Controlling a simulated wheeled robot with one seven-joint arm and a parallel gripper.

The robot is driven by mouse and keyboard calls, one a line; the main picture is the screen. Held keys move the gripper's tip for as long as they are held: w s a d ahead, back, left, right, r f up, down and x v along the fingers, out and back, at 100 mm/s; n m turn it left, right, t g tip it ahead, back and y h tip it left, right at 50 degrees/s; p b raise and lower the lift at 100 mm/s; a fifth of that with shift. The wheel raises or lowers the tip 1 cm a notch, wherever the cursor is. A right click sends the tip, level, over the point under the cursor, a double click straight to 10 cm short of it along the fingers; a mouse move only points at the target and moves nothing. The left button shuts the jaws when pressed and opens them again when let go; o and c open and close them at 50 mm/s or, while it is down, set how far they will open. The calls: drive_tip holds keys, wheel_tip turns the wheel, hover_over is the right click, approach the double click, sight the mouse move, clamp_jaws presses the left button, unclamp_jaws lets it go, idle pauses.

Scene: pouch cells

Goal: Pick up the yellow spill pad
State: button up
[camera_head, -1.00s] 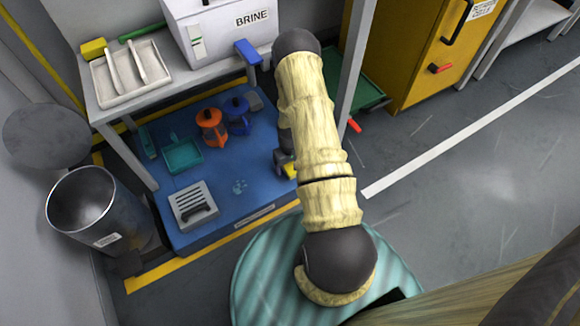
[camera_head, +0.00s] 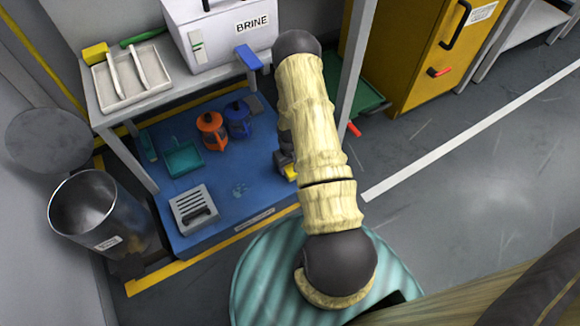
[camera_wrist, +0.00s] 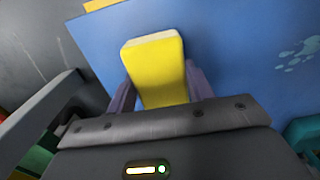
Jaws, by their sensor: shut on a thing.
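The yellow spill pad (camera_wrist: 158,75) is a yellow block with a pale end face, held between the two fingers of my gripper (camera_wrist: 158,92) in the wrist view. My gripper is shut on it, above the blue mat (camera_wrist: 225,40). In the head view my arm hides most of the gripper. A small yellow part of the pad (camera_head: 290,172) shows beside the arm at the right side of the blue mat (camera_head: 250,200). I cannot tell whether the pad touches the mat.
An orange jug (camera_head: 211,131) and a blue jug (camera_head: 238,119) stand on the mat, with a teal dustpan (camera_head: 184,158) and a grey slotted box (camera_head: 193,209). A shelf with a white BRINE box (camera_head: 222,40) is behind. A metal bin (camera_head: 85,210) stands left.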

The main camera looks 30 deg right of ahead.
sight(290, 166)
wheel_tip(290, 166, up, 9)
drive_tip(key=p, duration=0.4)
drive_tip(key=shift+f, duration=0.1)
